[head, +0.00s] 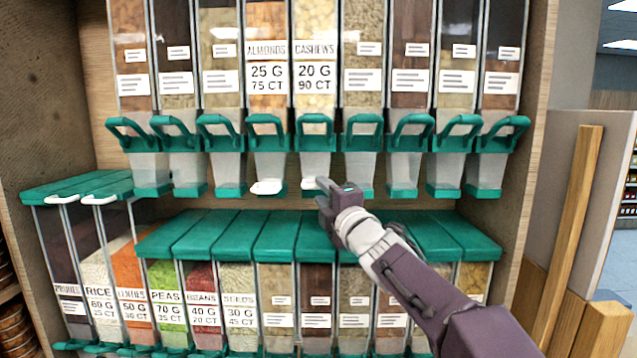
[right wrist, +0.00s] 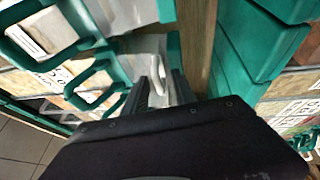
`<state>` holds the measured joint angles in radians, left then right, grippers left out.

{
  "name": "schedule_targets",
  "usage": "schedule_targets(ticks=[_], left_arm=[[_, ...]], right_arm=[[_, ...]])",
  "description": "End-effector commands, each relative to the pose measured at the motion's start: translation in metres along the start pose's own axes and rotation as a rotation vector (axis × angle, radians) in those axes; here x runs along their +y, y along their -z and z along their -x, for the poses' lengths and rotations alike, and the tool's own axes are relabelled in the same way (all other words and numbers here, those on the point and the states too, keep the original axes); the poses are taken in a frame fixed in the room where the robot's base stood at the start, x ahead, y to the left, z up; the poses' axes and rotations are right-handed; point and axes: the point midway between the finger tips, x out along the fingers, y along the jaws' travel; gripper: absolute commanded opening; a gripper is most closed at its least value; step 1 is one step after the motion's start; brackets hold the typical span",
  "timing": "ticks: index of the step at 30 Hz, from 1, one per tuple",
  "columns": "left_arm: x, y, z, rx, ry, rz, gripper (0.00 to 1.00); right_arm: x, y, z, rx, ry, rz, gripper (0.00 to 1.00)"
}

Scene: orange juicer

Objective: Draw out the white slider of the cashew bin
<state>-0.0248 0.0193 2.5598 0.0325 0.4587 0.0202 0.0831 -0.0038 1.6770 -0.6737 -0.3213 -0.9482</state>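The cashew bin (head: 315,65) is in the top row, labelled CASHEWS, 20 G, 90 CT, with a green handle and a clear chute. Its white slider (head: 310,184) sticks out at the chute's lower end. My right gripper (head: 323,192) is at the slider's right side, its tips partly covering it. In the right wrist view, the dark fingers (right wrist: 162,88) stand apart, with a pale piece between them that seems to be the slider; contact is unclear. My left gripper is out of view.
The almond bin (head: 266,60) stands left of the cashew bin, with its own white slider (head: 267,187). Green lids (head: 295,235) of the lower bins lie just below. A wooden post (head: 570,235) stands at the right.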

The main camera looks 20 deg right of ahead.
Motion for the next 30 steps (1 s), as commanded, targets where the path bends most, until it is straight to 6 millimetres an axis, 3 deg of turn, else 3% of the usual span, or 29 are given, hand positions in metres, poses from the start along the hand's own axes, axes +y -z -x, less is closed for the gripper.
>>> schedule_targets(ticks=[6,14,18,30], left_arm=[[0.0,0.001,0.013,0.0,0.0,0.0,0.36],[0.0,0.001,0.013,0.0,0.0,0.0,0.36],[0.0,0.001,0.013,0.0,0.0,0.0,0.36],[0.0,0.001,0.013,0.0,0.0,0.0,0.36]], right_arm=[[0.002,0.0,-0.028,0.0,0.0,0.0,0.33],[0.0,0.0,-0.031,0.0,-0.001,0.001,0.33],[0.0,0.0,-0.03,0.0,0.0,0.001,0.0],[0.0,0.0,-0.03,0.0,0.0,0.0,0.0]])
